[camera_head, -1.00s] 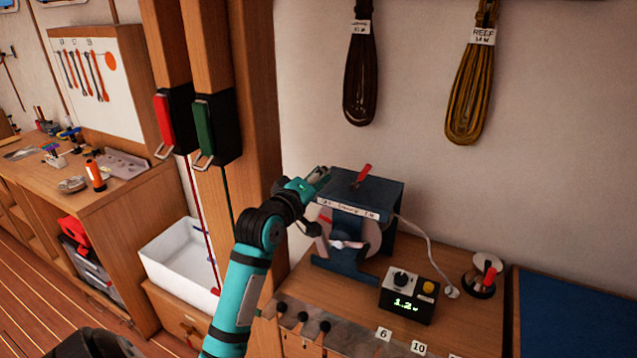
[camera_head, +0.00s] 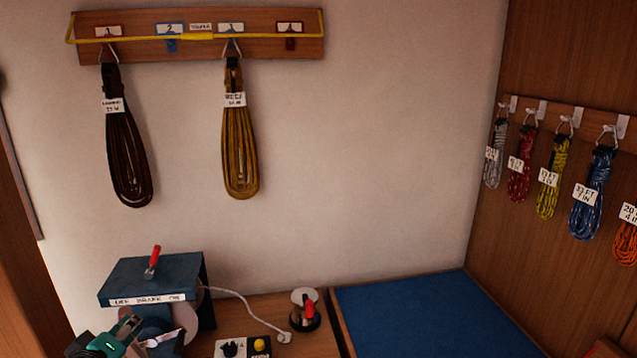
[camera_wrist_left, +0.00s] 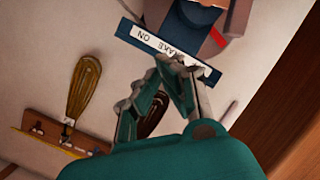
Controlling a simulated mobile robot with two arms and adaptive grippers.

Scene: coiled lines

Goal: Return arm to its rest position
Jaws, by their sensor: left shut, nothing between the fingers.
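My left gripper (camera_head: 132,329) shows at the lower left of the head view, teal and dark, in front of the blue winding machine (camera_head: 160,280). In the left wrist view the gripper's fingertips (camera_wrist_left: 168,62) are together with nothing between them. They overlap the machine's white label strip (camera_wrist_left: 160,48) in the picture; I cannot tell whether they touch it. The machine has a red-handled lever on top and a pale round disc below. Most of my left arm is outside the head view. My right gripper is not in view.
Brown and ochre coils (camera_head: 240,140) hang from a wall rack (camera_head: 200,40). Several coloured coils (camera_head: 590,195) hang on the right wall. A control box (camera_head: 243,347), a red-handled spool (camera_head: 305,310) and a blue mat (camera_head: 430,315) are on the bench. The wall's middle is bare.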

